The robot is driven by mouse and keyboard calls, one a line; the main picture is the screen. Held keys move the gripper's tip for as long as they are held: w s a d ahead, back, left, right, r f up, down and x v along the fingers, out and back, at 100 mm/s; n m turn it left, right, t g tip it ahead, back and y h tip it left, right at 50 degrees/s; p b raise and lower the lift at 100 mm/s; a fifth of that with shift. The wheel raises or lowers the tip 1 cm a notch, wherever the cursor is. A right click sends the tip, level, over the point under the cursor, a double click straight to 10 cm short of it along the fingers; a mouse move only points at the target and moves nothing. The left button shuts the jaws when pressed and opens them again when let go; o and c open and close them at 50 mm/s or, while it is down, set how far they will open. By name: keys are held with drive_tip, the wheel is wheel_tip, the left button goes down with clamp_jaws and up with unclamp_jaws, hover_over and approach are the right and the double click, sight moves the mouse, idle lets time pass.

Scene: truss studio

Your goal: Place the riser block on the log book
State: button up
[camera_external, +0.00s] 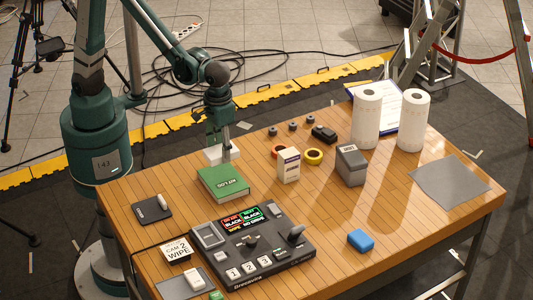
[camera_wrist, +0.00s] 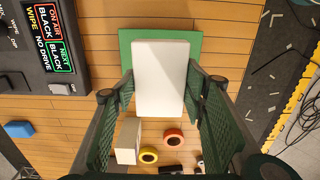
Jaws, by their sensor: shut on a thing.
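The riser block (camera_wrist: 160,75) is a plain white block, held between the two green finger pads of my gripper (camera_wrist: 160,88) in the wrist view. In the external view the white block (camera_external: 212,156) shows at my gripper (camera_external: 224,148), partly hidden by a finger. The log book (camera_external: 223,184) is green with white lettering and lies flat on the table's left part.
A black switcher console (camera_external: 250,245) stands in front of the book. Two paper rolls (camera_external: 367,115) stand farther back. A black pad (camera_external: 152,210) lies left.

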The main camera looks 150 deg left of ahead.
hover_over(222, 178)
drive_tip(key=shift+w+f, duration=0.1)
drive_tip(key=shift+f, duration=2.5)
drive_tip(key=shift+f, duration=2.05)
drive_tip(key=shift+f+b, duration=0.15)
drive_tip(key=shift+b, duration=0.15)
drive_tip(key=o, duration=0.9)
drive_tip(key=shift+o, duration=0.2)
drive_tip(key=shift+r+p, duration=0.4)
drive_tip(key=shift+r, duration=5.75)
